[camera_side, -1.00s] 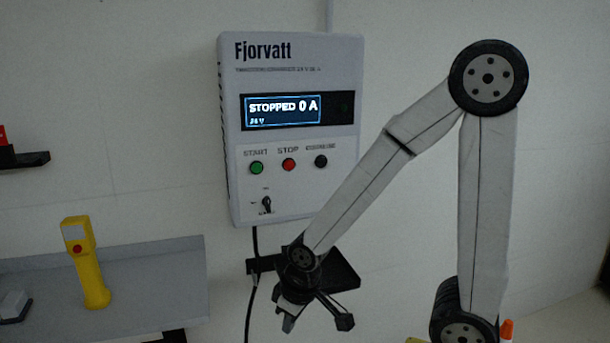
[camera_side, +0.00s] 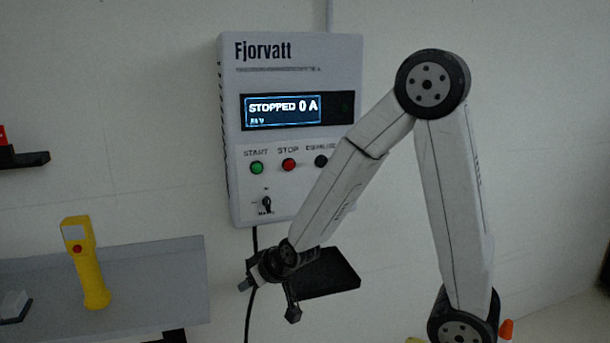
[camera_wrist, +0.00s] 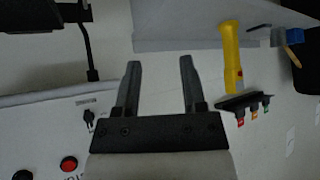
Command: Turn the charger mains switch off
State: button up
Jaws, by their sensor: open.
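The Fjorvatt charger (camera_side: 292,220) is a pale wall box; its lit display reads STOPPED 0 A. Its mains switch (camera_side: 266,204) is a small black lever low on the front panel; I cannot tell its exact position. The switch also shows in the wrist view (camera_wrist: 89,117) at the left, on the panel (camera_wrist: 45,125) seen turned over. My gripper (camera_side: 268,301) is below the charger, apart from the switch. In the wrist view my gripper (camera_wrist: 159,63) has its two fingers spread with nothing between them, right of the switch.
Above the switch are the green START button (camera_side: 257,168), red STOP button (camera_side: 289,164) and a black button (camera_side: 321,161). A black bracket (camera_side: 325,280) and hanging cable (camera_side: 249,318) are close to my gripper.

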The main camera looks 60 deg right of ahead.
jog(key=w+d+r+m+t+h, duration=0.2)
jog(key=w+d+r+t+h, duration=0.15)
jog(key=d, duration=0.35)
jog(key=m+h, duration=0.4)
jog(key=h, duration=0.4)
send_near(269, 205)
jog(key=x, duration=0.2)
jog(key=shift+d+t, duration=0.2)
jog(key=shift+t, duration=0.15)
jog(key=shift+w+d, duration=0.1)
jog(key=shift+x, duration=3.75)
jog(key=shift+f, duration=0.1)
grip_shut()
